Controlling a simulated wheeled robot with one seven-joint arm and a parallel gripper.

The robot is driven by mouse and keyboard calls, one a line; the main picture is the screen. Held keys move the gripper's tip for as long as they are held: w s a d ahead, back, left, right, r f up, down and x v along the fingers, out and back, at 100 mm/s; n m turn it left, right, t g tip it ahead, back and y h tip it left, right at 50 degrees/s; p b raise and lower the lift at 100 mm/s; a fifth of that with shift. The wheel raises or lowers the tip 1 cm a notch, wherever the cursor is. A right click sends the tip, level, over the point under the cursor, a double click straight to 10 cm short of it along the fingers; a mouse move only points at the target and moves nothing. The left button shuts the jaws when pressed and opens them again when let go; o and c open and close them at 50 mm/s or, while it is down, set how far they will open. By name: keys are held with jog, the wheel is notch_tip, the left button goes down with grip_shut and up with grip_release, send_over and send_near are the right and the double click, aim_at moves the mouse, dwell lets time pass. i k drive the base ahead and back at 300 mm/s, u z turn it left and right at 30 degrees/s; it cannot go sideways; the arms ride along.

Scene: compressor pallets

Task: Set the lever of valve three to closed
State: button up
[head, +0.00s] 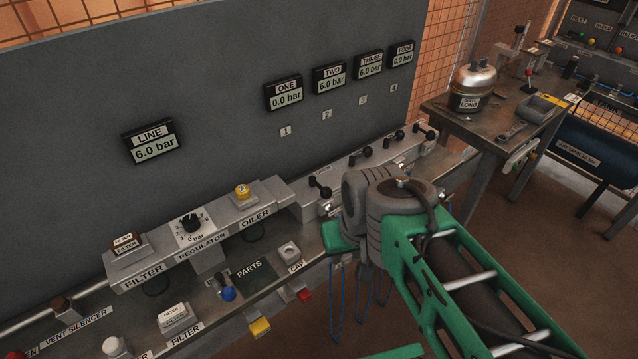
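The valve manifold (343,168) runs along the back of the bench below the grey panel, with several black levers on it. Counting from the left, the third lever (394,136) appears to be valve three's; it slants like the second lever (361,153). The first lever (320,187) and fourth lever (425,132) point another way. The THREE display (369,65) reads 6.0 bar, above plate 3 (363,100). TWO also reads 6.0; ONE and FOUR read 0.0. My green and grey arm stands in front of the manifold and covers part of it.
The filter, regulator (193,230) and oiler row stands left on the bench, with loose parts along its front. The LINE display (150,141) reads 6.0 bar. A side table (480,124) with a tank (473,88) stands right. Blue cords hang below the bench.

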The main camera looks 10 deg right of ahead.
aim_at(400, 134)
jog(key=u, duration=0.25)
jog(key=k, duration=0.35)
jog(key=z, duration=1.05)
jog(key=i, duration=1.2)
jog(key=u, duration=0.4)
